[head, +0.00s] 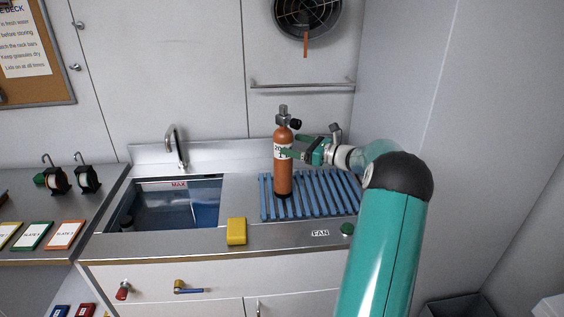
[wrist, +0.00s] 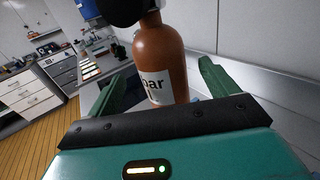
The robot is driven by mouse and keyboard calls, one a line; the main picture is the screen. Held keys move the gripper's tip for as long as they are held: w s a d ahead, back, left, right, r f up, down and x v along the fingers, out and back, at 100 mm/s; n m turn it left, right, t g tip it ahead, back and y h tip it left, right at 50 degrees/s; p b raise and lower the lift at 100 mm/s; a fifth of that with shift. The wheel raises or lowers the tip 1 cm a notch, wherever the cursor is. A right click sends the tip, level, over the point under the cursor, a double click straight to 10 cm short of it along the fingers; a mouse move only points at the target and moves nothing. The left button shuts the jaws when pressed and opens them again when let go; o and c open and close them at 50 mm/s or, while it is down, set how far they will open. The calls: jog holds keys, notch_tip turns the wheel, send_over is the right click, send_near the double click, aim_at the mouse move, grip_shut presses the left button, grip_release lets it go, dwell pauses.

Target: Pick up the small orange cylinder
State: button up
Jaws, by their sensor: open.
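The small orange cylinder (head: 283,173) stands upright on the blue slatted rack (head: 331,192) right of the sink. It has a white label and a grey valve with a black knob on top. My gripper (head: 296,148) reaches in from the right at the height of the label. In the wrist view the cylinder (wrist: 161,60) stands between the two green fingers of my gripper (wrist: 165,85), which are apart on either side of it. I cannot tell whether either finger touches it. The cylinder's base is hidden in the wrist view.
The sink (head: 165,205) with its tap (head: 177,147) lies left of the rack. A yellow block (head: 236,231) sits at the counter's front edge. A metal rail (head: 302,86) is on the wall behind, below a fan (head: 306,14). A green button (head: 347,229) is at front right.

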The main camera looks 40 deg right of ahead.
aim_at(278, 139)
jog(key=x, duration=0.6)
jog(key=shift+w, duration=0.35)
jog(key=shift+c, duration=0.5)
grip_shut()
jog(key=shift+r, duration=0.2)
